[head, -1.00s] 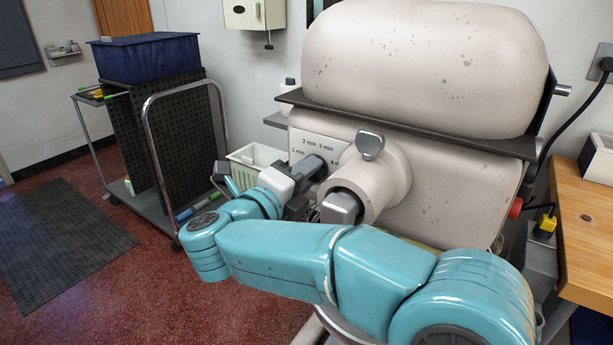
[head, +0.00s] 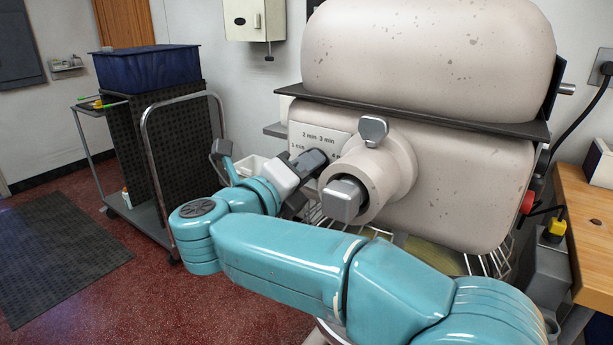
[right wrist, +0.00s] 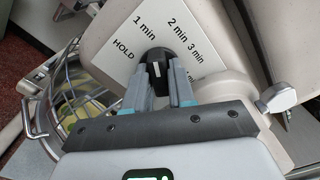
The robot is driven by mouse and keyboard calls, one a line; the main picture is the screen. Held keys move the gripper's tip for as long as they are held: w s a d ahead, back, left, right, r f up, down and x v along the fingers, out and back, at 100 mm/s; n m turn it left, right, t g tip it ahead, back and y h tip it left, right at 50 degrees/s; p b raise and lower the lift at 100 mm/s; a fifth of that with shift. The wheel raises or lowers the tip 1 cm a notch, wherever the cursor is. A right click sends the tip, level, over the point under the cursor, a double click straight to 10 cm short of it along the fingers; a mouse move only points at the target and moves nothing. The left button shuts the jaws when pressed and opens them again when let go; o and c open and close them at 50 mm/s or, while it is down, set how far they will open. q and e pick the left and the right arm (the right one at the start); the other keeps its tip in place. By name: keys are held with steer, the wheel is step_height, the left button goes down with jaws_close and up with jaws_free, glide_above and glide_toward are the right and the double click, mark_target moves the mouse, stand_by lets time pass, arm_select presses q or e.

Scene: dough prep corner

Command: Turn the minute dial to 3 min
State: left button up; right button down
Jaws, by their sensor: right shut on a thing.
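The minute dial (right wrist: 157,59) is a black round knob with a white mark, on a white label plate (right wrist: 121,70) printed HOLD, 1 min, 2 min and 3 min, with a partly hidden label below. My right gripper (right wrist: 160,72) is shut on the dial, one finger on each side. The white mark shows between the fingers, but I cannot tell exactly which label it points at. In the head view the plate (head: 306,132) is on the front of the beige mixer (head: 455,185), and my right gripper (head: 308,170) reaches it from the left. My left gripper is not in view.
A protruding beige hub (head: 395,180) with a grey lever (head: 373,130) sits right beside the dial. A wire bowl guard (right wrist: 42,118) is below. A trolley with a blue crate (head: 148,68) stands left. A wooden bench (head: 592,235) is at right.

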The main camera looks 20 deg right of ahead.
steer(key=shift+r, duration=0.2)
steer(key=m+b, duration=0.3)
steer(key=b, duration=0.1)
steer(key=shift+m+b, duration=0.3)
stand_by(0.4)
